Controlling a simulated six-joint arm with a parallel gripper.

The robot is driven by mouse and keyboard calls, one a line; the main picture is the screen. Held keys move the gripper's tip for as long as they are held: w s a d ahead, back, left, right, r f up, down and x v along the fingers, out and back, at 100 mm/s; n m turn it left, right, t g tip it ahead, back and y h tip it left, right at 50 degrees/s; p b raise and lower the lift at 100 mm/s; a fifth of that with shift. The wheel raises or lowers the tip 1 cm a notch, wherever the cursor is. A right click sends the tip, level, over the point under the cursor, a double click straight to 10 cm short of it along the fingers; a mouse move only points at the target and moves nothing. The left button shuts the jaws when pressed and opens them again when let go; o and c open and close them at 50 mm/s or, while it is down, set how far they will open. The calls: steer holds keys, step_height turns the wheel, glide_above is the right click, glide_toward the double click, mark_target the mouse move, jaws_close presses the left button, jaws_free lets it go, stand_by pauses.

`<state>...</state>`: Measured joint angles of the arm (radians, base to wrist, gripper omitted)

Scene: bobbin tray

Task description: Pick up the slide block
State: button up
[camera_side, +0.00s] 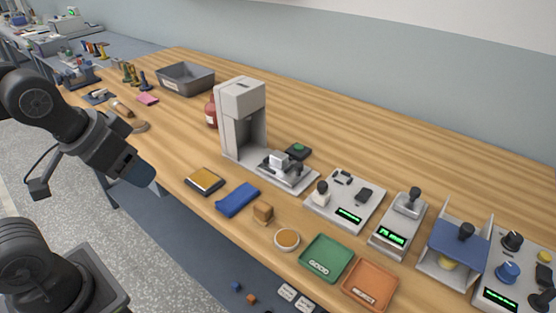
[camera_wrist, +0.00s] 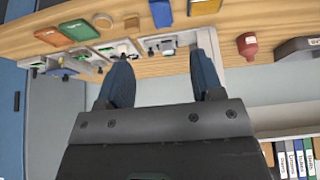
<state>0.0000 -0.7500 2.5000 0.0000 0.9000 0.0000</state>
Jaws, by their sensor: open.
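No part is marked as the slide block, and I cannot tell for sure which it is. A small pale block (camera_side: 278,160) sits on a dark slide on the base of the grey tower machine (camera_side: 242,105). The machine's tower also shows in the wrist view (camera_wrist: 208,42), beyond my right finger. My gripper (camera_side: 150,184) hangs at the table's front edge, left of the machine and well apart from it. In the wrist view my gripper (camera_wrist: 162,80) has its two blue fingers wide apart, with nothing between them.
A notebook (camera_side: 204,181), a blue cloth (camera_side: 237,199) and a wooden block (camera_side: 263,212) lie in front of the machine. A green tray (camera_side: 327,257) and an orange tray (camera_side: 370,285) lie right. A red bottle (camera_side: 211,112) and a grey bin (camera_side: 186,78) stand behind.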

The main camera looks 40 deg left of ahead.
steer(key=shift+o, duration=0.5)
steer(key=w+r+n+g, duration=0.1)
steer(key=w+r+n, duration=0.35)
steer(key=w, duration=0.35)
steer(key=n+g, duration=0.5)
steer(key=n, duration=0.9)
glide_above(279, 155)
steer(key=f, duration=1.7)
steer(key=shift+w+d+f, duration=0.15)
steer(key=shift+w+d, duration=0.05)
steer(key=shift+s+a+f, duration=0.1)
steer(key=shift+a+f, duration=0.05)
steer(key=shift+f, duration=1.2)
steer(key=shift+s+a+f, duration=0.1)
steer(key=shift+a+f, duration=0.05)
steer(key=shift+f, duration=1.15)
